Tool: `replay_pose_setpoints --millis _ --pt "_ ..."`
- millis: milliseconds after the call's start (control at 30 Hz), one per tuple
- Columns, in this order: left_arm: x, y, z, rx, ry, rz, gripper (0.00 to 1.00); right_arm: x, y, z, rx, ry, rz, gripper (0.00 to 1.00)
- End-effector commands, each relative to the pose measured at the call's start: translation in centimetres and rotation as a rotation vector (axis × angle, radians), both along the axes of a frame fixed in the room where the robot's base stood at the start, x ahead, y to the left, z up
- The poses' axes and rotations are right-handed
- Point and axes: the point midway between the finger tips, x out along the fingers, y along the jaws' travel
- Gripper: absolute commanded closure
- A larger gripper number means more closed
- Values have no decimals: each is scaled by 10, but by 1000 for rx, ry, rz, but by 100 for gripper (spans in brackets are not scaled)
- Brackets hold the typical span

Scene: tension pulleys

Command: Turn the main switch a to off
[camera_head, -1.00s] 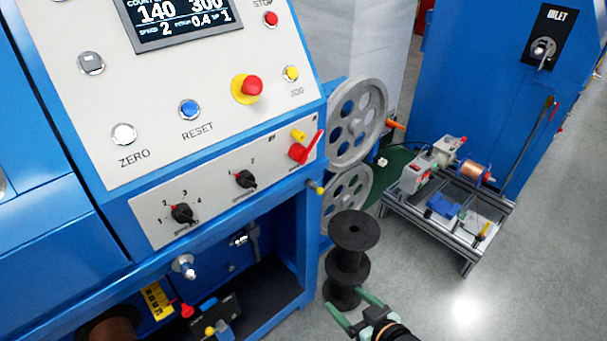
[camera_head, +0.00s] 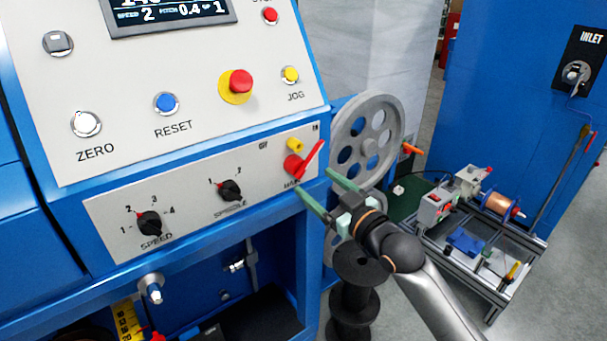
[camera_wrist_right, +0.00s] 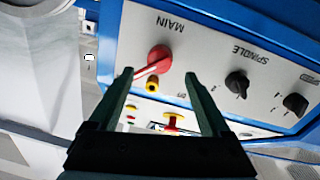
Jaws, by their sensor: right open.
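The main switch is a red rotary handle (camera_head: 301,163) on the lower grey strip of the blue machine, with a yellow piece (camera_head: 296,144) beside it. Its lever points up and right in the head view, toward a small mark. In the right wrist view the red handle (camera_wrist_right: 154,62) lies under the MAIN label, its lever pointing down and left. My right gripper (camera_head: 313,182) is open and empty, its fingertips just below and right of the switch. In the right wrist view the gripper (camera_wrist_right: 158,75) has the switch between its fingertips in the picture; contact cannot be told. My left gripper is not in view.
Black SPINDLE (camera_head: 230,190) and SPEED (camera_head: 150,223) knobs share the strip. A red emergency button (camera_head: 237,83) sits above. A grey pulley wheel (camera_head: 366,138) and black spool (camera_head: 355,300) stand beside my right arm. A small bench (camera_head: 470,232) is farther right.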

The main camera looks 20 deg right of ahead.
Motion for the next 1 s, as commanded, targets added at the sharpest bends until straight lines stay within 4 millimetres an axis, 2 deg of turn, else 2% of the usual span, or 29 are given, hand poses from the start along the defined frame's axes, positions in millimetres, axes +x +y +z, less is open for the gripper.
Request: replay_pose_setpoints --millis 100,300,500,767,1000 --pt "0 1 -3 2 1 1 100 21 7 0 2 -1 0 18" --pt "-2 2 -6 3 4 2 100 45 14 0 1 -1 0 18" --pt "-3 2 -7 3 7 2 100 55 17 0 0 -1 1 18" --pt "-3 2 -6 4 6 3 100 55 17 0 0 0 1 18" --pt "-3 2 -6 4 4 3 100 55 17 0 0 0 1 44"
